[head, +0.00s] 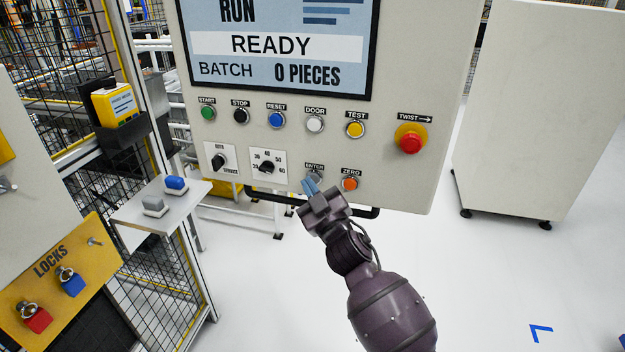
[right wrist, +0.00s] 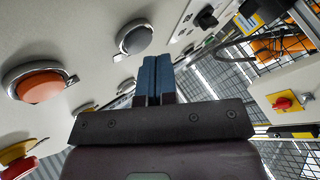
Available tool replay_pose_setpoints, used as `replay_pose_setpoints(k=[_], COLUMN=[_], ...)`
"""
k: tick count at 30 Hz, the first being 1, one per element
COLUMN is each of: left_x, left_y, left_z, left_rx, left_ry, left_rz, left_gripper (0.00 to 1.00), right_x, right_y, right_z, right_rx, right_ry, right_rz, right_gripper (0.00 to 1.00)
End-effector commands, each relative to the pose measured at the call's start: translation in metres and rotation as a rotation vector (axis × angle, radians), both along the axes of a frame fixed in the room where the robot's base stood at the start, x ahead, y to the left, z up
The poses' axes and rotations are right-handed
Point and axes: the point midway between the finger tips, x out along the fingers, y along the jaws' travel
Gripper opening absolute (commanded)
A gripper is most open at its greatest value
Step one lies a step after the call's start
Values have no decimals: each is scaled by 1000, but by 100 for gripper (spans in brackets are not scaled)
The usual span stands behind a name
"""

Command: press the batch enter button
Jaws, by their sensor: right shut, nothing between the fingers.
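The batch enter button (head: 317,174) is a grey button under the ENTER label in the bottom row of the panel. In the head view it is partly hidden behind the tips of my right gripper (head: 310,186). In the right wrist view the grey button (right wrist: 134,37) shows in a metal ring, just left of and above the shut blue fingertips (right wrist: 156,62). My right gripper is shut and empty, its fingers pointing towards the panel close to the button. I cannot tell whether the tips touch it. My left gripper is not in view.
The orange ZERO button (head: 350,184) sits just right of ENTER; it also shows in the right wrist view (right wrist: 40,87). The red twist stop (head: 410,143) is further right. A black handle (head: 270,196) runs below the buttons. The screen (head: 275,45) reads READY and BATCH 0 PIECES.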

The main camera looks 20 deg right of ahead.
Motion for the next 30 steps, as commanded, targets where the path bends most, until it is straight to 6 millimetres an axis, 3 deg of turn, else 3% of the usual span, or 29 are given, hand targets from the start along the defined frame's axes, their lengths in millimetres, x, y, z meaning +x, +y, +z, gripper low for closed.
replay_pose_setpoints(k=[30], left_x=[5], left_y=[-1], left_z=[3], left_rx=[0], left_ry=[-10], left_rz=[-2], left_gripper=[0], right_x=[6], right_y=[-4], right_z=[0], right_rx=[-1], right_ry=[0], right_rz=[0], right_gripper=[0])
